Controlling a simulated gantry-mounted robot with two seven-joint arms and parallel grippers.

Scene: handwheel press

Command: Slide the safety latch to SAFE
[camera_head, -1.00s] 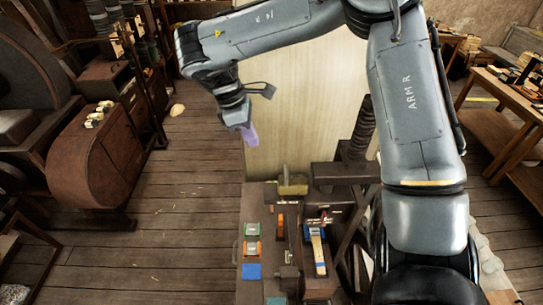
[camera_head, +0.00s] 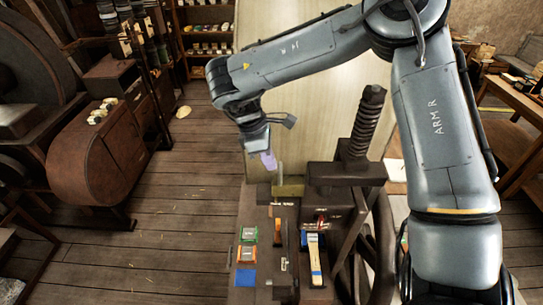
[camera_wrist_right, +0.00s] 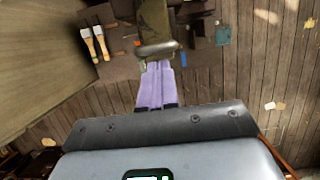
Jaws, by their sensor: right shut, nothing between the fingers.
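My right gripper (camera_head: 269,163) is shut and empty, its purple fingers pointing down above the back edge of the press bench (camera_head: 262,277). In the right wrist view, the shut fingers (camera_wrist_right: 157,85) reach toward a grey rounded bar (camera_wrist_right: 157,49) at the end of a dark olive block; contact cannot be told. An orange upright piece (camera_head: 278,231) stands in a dark slot on the bench, with a small pale metal piece (camera_head: 284,265) in front. I cannot tell which part is the safety latch, and no SAFE marking is readable. My left gripper is not in view.
The press screw (camera_head: 365,122) and its dark block (camera_head: 345,174) rise right of the gripper. Green (camera_head: 249,235) and orange (camera_head: 246,254) trays, a blue square (camera_head: 245,278) and a blue-and-wood tool (camera_head: 315,260) lie on the bench. Open floor lies left.

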